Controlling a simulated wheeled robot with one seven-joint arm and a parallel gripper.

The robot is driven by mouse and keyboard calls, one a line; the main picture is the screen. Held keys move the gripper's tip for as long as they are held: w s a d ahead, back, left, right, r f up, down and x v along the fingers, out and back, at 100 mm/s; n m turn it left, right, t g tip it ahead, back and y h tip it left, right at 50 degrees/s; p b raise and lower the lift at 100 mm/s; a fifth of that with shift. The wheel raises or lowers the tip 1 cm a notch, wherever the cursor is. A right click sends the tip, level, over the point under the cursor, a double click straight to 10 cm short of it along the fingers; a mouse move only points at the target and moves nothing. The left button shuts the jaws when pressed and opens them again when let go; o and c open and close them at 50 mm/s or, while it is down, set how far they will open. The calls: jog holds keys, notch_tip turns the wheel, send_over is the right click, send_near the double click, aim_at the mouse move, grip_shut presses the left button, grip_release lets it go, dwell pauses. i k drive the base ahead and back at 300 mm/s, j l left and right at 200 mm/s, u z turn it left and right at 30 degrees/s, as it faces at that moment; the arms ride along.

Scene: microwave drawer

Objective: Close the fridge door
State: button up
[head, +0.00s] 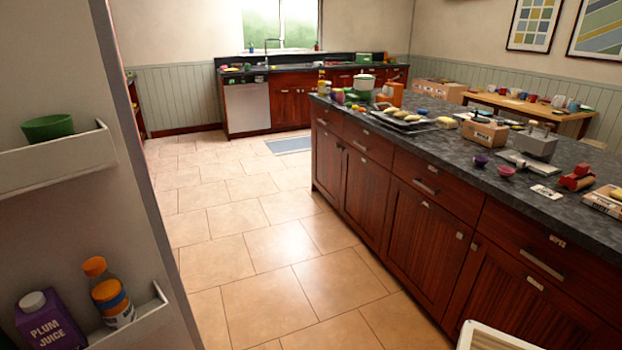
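The fridge door (75,220) fills the left side of the head view, close to me. It stands open, with its inner side and shelves facing me. Its upper shelf (60,165) holds a green bowl (47,128). Its lower shelf holds a purple plum juice carton (48,322) and a bottle with an orange cap (108,295). The fridge body and the door's hinge cannot be made out. My gripper is not in view.
A long island (400,190) with dark wooden cabinets and a cluttered stone top runs along the right. Tiled floor (240,225) lies clear between door and island. A sink counter (280,95) stands at the back. A white rounded edge (485,338) shows at bottom right; I cannot tell what it is.

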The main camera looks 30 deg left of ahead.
aim_at(66, 202)
jog(key=i+j+z, duration=0.3)
jog(key=j+z, duration=0.35)
jog(key=i+j+z, duration=0.3)
jog(key=j+z, duration=1.05)
jog(key=k+j+z, duration=0.2)
jog(key=j+z, duration=0.2)
jog(key=k+j+z, duration=0.2)
jog(key=j+z, duration=0.2)
jog(key=k+j+z, duration=0.2)
jog(key=j+z, duration=0.2)
jog(key=k+j+z, duration=0.15)
jog(key=k+z, duration=0.25)
jog(key=k+j+z, duration=0.15)
jog(key=z, duration=0.2)
jog(key=k+l+z, duration=0.15)
jog(key=k+z, duration=0.3)
jog(key=k+l+z, duration=0.2)
jog(key=z, duration=0.3)
jog(key=k+l+z, duration=0.3)
jog(key=z, duration=0.15)
jog(key=i+l+z, duration=0.15)
jog(key=l, duration=0.15)
jog(key=i+l+z, duration=0.15)
jog(key=l, duration=0.15)
jog(key=k+j+z, duration=0.25)
jog(key=k+j, duration=0.15)
jog(key=k, duration=0.15)
